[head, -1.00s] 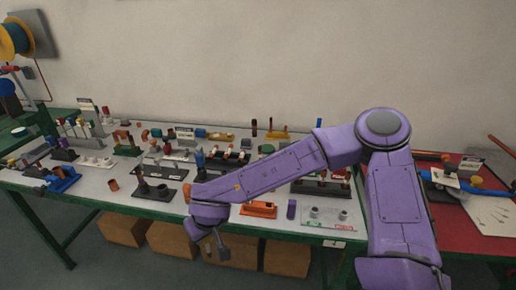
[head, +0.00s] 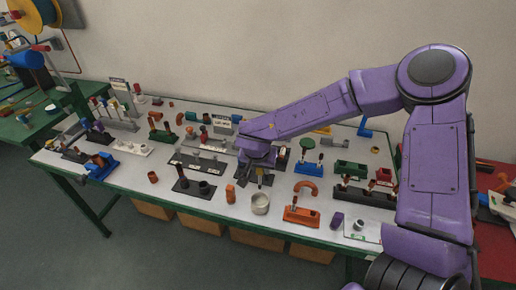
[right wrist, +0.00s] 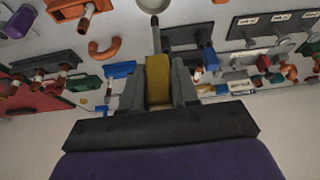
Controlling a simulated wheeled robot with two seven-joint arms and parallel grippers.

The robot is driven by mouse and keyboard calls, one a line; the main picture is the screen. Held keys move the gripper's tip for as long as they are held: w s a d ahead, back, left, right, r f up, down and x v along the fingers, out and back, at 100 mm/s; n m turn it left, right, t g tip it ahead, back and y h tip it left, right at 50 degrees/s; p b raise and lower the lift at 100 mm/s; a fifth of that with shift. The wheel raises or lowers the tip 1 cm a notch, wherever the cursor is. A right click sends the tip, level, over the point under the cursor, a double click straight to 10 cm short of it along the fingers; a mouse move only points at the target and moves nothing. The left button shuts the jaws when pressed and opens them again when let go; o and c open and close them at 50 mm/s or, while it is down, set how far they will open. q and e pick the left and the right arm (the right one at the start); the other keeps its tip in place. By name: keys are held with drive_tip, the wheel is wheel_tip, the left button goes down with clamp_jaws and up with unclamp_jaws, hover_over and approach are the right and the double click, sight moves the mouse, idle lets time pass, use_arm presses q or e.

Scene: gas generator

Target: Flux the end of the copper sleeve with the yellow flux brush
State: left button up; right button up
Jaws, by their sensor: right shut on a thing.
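My right gripper (head: 262,174) is over the middle of the bench, its forearm coming in from the right. In the right wrist view the gripper (right wrist: 158,88) is shut on the yellow handle of the flux brush (right wrist: 158,70); its thin dark shaft points away from the jaws, toward a round pale metal pot (head: 260,203). The pot shows at the top edge of the wrist view (right wrist: 154,4). Copper-coloured cylinders stand on the bench, one (head: 153,177) front left and one (head: 230,194) left of the pot; I cannot tell which is the sleeve. My left gripper is out of view.
A black stand (head: 194,189) with upright parts is left of the pot. An orange block (head: 301,216) and an orange curved pipe (head: 306,187) are to its right. Racks and fittings crowd the back. Some bare bench lies at the front left.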

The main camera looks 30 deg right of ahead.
drive_tip(key=f, duration=0.2)
drive_tip(key=f+b, duration=0.1)
drive_tip(key=shift+d+f+m, duration=0.2)
drive_tip(key=shift+d+m, duration=0.05)
drive_tip(key=shift+m, duration=0.05)
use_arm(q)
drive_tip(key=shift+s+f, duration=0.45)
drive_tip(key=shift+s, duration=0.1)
use_arm(e)
drive_tip(key=shift+w+f, duration=0.25)
drive_tip(key=shift+f, duration=0.75)
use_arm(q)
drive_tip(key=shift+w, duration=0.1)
use_arm(e)
drive_tip(key=shift+w, duration=0.15)
